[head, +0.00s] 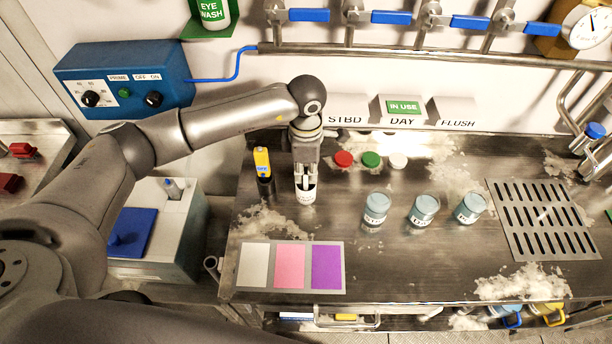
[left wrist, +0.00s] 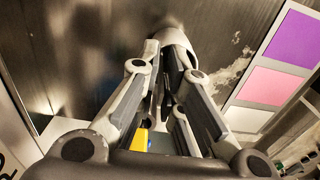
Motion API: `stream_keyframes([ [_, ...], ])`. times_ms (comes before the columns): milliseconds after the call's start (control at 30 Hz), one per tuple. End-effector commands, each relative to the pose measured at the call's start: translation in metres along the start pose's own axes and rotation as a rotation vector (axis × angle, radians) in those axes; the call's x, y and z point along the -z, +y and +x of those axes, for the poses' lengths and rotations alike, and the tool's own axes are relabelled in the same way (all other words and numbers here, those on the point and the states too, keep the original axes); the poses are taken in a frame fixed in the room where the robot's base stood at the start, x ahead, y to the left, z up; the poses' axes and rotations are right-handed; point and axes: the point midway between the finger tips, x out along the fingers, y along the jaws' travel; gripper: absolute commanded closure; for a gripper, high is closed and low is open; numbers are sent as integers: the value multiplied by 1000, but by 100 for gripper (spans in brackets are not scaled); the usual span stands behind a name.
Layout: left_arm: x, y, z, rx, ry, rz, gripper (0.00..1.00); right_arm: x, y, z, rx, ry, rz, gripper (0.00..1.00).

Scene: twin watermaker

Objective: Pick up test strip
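A small white cup (head: 306,193) with a dark label stands on the steel bench. Thin pale pieces seem to stick up from it, but they are too small to tell apart as test strips. My left gripper (head: 306,178) points down at the cup, its fingertips at or just above the mouth. In the left wrist view, the fingers (left wrist: 166,72) come close together in front of the cup's white rim (left wrist: 178,37). Whether they are apart or hold a strip is hidden. A card with white, pink and purple fields (head: 291,267) lies nearer. My right gripper is not in view.
A yellow-and-black device (head: 263,170) stands close left of the cup. Red (head: 343,159), green and white caps lie behind right. Several blue-grey jars (head: 376,208) stand to the right. A slotted drain (head: 543,217) is at far right. The bench between cup and card is mostly clear.

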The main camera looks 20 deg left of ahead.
Motion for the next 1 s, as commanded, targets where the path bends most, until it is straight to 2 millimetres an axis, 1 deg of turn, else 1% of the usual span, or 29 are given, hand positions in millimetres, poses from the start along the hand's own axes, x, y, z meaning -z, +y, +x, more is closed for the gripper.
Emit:
stream_keyframes([
  [100,0,0,0,0,0,1,92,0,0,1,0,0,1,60],
  [167,0,0,0,1,0,1,98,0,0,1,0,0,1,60],
  [200,0,0,0,1,0,1,100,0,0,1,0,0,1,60],
  [567,0,0,0,1,0,1,100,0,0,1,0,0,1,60],
  [667,0,0,-4,0,-1,1,100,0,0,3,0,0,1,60],
  [767,-1,1,-15,-3,-2,1,100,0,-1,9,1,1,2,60],
  [1000,-1,1,-63,-4,-1,1,100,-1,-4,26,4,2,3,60],
])
